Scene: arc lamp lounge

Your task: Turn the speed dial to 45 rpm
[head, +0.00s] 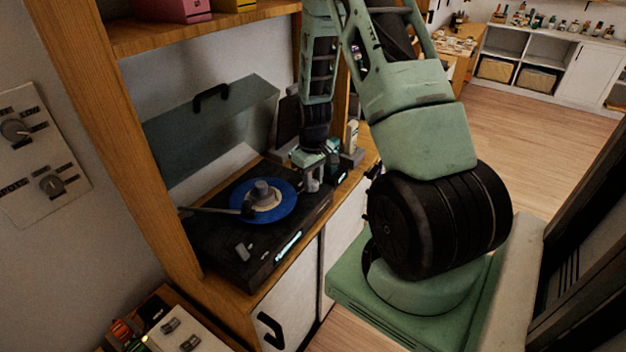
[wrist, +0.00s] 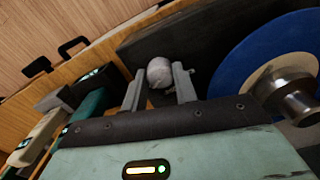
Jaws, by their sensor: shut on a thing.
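The black turntable (head: 228,248) sits on a wooden cabinet shelf with its lid (head: 215,125) raised. A blue record (head: 284,206) lies on its platter with a grey metal piece at its centre. My gripper (head: 312,184) is over the deck's right corner, pointing down. In the wrist view my gripper (wrist: 160,92) has its two grey fingers on either side of a rounded grey speed dial (wrist: 159,72), shut on it. The dial's markings and setting cannot be read. In the head view the fingers mostly hide the dial.
The tonearm (head: 212,210) lies left of the record. A small grey lever (head: 243,252) and a lit strip (head: 288,246) are on the deck's front. Wooden uprights and an upper shelf (head: 190,30) frame the space. Small items stand right of the deck.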

